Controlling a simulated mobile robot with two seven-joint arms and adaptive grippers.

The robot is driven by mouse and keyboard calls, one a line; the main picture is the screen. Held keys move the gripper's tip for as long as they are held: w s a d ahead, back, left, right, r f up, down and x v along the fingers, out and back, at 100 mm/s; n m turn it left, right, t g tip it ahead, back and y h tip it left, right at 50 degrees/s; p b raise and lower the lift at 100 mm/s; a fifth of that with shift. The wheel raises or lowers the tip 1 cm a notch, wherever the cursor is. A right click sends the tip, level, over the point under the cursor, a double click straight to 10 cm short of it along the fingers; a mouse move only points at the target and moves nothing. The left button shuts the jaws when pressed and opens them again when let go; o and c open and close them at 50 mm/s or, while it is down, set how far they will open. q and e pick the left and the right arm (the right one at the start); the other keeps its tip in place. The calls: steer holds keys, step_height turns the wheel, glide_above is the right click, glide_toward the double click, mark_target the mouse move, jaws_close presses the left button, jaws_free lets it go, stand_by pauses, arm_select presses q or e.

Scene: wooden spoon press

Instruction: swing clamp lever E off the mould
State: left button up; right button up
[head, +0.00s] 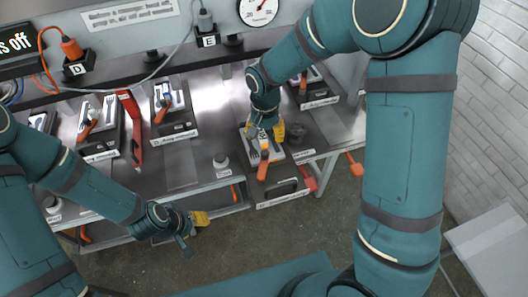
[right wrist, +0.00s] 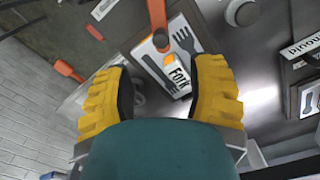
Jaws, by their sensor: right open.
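An orange clamp lever (head: 263,164) lies over the fork mould (head: 276,155) at the front right of the bench; no letter on it is readable. In the right wrist view, the lever (right wrist: 157,14) reaches over the mould plate (right wrist: 150,52), which shows a grey fork shape and the word "Fork". My right gripper (head: 266,131) is above the mould's back part. Its yellow fingers are apart and empty in the right wrist view (right wrist: 160,95), with the lever beyond them. My left gripper (head: 192,228) hangs in front of the bench, away from the mould; its opening is unclear.
A black block marked E (head: 207,41) with a grey plug stands at the back, and one marked D (head: 77,68) is farther left. Other moulds with orange levers (head: 161,114) stand left. A red bar (head: 131,125) lies between moulds. A grey knob (head: 220,161) is nearby.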

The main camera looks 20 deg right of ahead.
mark_target(265, 152)
step_height(265, 152, down, 10)
steer(key=shift+w+f, duration=0.1)
stand_by(0.4)
jaws_close()
